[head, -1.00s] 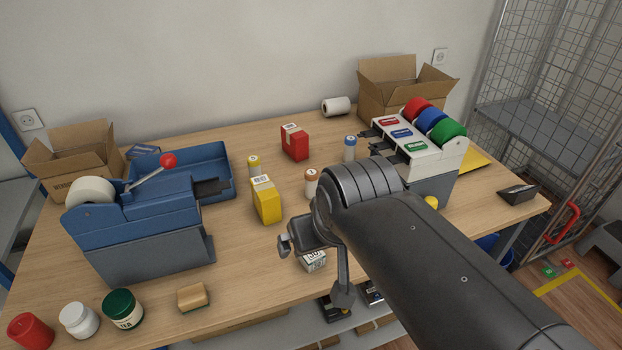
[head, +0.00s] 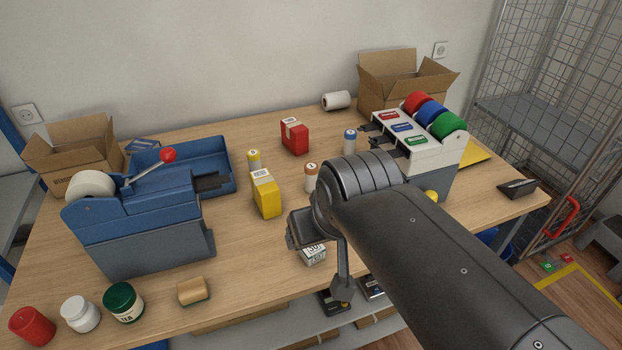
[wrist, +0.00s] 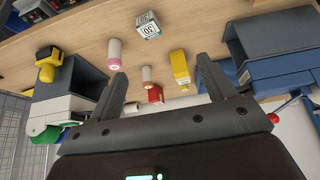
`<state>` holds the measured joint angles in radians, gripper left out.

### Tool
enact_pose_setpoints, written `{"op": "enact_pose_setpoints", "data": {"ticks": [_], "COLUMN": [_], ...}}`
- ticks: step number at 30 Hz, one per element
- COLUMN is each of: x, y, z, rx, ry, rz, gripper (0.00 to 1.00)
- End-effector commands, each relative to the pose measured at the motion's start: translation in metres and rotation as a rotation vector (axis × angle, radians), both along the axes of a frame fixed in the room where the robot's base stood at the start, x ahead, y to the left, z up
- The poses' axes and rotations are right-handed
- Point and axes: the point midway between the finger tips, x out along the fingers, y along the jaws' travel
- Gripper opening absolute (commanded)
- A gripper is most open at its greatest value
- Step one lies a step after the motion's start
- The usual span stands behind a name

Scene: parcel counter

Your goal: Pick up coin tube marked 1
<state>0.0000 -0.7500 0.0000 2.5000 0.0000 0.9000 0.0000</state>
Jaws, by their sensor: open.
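A yellow box (head: 265,195), red box (head: 295,138), blue-topped tube (head: 349,144) and yellow-topped tube (head: 254,160) stand around it. A numbered cube (head: 313,256) is nearer. A pink-ended tube (wrist: 114,52) shows in the wrist view. Dispensers flank both sides.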

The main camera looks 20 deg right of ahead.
Motion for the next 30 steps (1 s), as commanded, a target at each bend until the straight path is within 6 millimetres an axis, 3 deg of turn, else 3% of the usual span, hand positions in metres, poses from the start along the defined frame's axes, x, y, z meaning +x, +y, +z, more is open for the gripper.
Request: {"op": "enact_pose_setpoints", "data": {"ticks": [5,13,17,25,30], "x": [0.000,0.002,0.015,0.081,0.129], "y": [0.000,0.000,-0.003,-0.017,-0.029], "z": [0.000,0.001,0.006,0.021,0.020], "rx": [0.000,0.000,0.003,0.017,0.027], "ry": [0.000,0.002,0.024,0.126,0.193], "rz": [0.000,-0.001,-0.011,-0.055,-0.086], "gripper": [0.62,0.61,0.61,0.61,0.61]}}
